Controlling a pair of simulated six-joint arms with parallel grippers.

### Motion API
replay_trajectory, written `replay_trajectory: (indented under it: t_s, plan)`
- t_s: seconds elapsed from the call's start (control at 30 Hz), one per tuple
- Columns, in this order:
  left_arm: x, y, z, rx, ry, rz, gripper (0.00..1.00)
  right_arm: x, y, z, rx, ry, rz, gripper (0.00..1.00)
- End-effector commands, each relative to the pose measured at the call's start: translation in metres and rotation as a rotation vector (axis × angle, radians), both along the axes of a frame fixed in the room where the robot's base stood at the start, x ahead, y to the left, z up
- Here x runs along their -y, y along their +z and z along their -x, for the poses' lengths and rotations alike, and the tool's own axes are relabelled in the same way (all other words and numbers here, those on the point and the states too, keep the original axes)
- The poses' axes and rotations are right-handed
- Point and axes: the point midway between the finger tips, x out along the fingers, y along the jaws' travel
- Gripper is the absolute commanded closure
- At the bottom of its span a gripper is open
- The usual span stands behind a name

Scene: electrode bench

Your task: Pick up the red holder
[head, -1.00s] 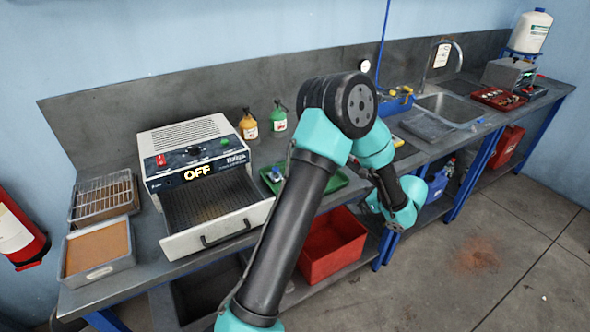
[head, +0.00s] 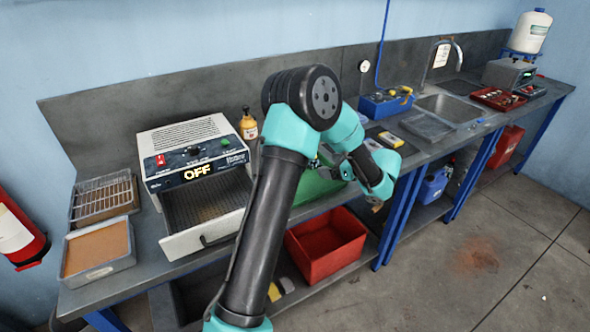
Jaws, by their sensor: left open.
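I cannot make out a thing that is clearly the red holder; my arm covers part of the green tray (head: 318,187), and small items there are hidden or too small to tell. My left arm reaches up across the middle of the view and bends down over the front of the bench. My left gripper (head: 332,160) is open, partly hidden behind my arm and close over the green tray. I see nothing held in it. My right gripper is not in view.
An oven marked OFF (head: 190,172) with its drawer out stands left of my arm. A yellow bottle (head: 248,128) stands behind. A blue box (head: 385,105), a sink (head: 450,108) and a red tray (head: 497,98) lie right. A red bin (head: 325,250) sits under the bench.

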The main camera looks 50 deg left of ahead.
Motion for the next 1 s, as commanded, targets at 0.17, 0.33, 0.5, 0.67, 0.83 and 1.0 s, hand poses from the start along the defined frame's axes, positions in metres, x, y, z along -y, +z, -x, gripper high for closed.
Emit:
replay_trajectory:
  t_s: [0.17, 0.33, 0.5, 0.67, 0.83, 1.0]
  plan:
    - [-0.029, -0.012, 0.007, -0.001, 0.003, 0.000, 0.12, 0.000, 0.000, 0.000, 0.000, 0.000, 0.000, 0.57]
    - [-0.055, -0.024, 0.013, -0.001, 0.004, 0.001, 0.12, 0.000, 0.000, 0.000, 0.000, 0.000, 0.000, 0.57]
    - [-0.080, -0.034, 0.017, -0.001, 0.003, 0.000, 0.12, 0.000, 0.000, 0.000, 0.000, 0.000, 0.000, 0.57]
    - [-0.094, -0.040, 0.020, 0.000, 0.001, 0.000, 0.12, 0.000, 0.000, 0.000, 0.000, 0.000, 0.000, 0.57]
    - [-0.095, -0.040, 0.020, 0.000, 0.000, 0.000, 0.12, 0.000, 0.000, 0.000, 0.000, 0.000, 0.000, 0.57]
    - [-0.095, -0.040, 0.020, 0.000, 0.000, 0.000, 0.12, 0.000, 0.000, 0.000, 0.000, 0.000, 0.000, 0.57]
